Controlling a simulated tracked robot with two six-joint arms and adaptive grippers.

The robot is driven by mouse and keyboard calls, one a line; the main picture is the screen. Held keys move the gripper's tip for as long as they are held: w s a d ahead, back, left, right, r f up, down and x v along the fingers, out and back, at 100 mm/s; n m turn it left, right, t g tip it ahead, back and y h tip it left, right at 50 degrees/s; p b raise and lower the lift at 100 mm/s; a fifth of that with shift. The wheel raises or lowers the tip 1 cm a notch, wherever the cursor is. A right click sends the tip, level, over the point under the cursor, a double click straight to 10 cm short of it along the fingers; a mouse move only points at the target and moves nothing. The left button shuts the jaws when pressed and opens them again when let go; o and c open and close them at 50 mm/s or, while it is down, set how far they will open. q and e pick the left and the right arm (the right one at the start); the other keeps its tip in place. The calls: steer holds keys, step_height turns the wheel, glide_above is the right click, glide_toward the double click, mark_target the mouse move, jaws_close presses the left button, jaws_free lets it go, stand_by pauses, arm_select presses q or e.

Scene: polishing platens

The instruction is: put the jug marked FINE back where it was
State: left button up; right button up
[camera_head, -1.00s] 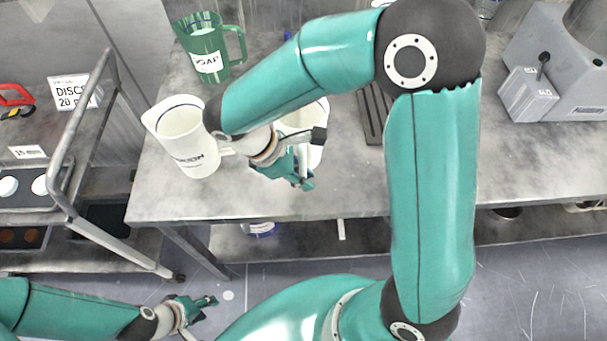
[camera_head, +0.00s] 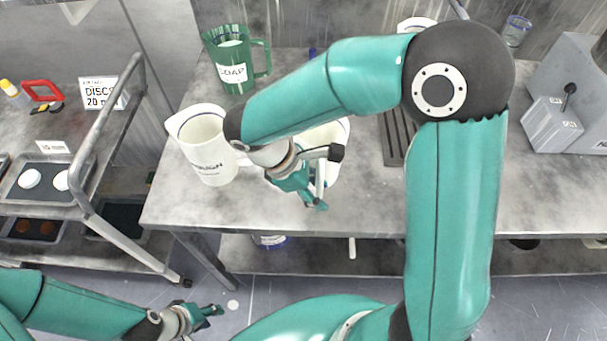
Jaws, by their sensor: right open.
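A white jug (camera_head: 204,144) stands upright at the bench's left end; its dark marking looks like ROUGH, but is partly unclear. A second white vessel (camera_head: 338,138) stands to its right, largely hidden behind my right arm; no marking on it shows. I cannot read FINE anywhere. My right gripper (camera_head: 316,190) is open, at the near side of the second vessel. I cannot tell whether it touches the vessel. My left gripper (camera_head: 210,314) hangs low in front of the bench, away from the jugs; its finger gap is unclear.
A green jug marked SOAP (camera_head: 232,60) stands behind the white jug. A dark slatted rack (camera_head: 396,140) lies right of the second vessel, partly behind my arm. A grey machine (camera_head: 560,110) stands far right. A railed cart (camera_head: 105,125) is at left. The bench's front strip (camera_head: 220,212) is bare.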

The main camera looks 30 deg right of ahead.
steer(key=v, duration=1.1)
steer(key=shift+r, duration=0.1)
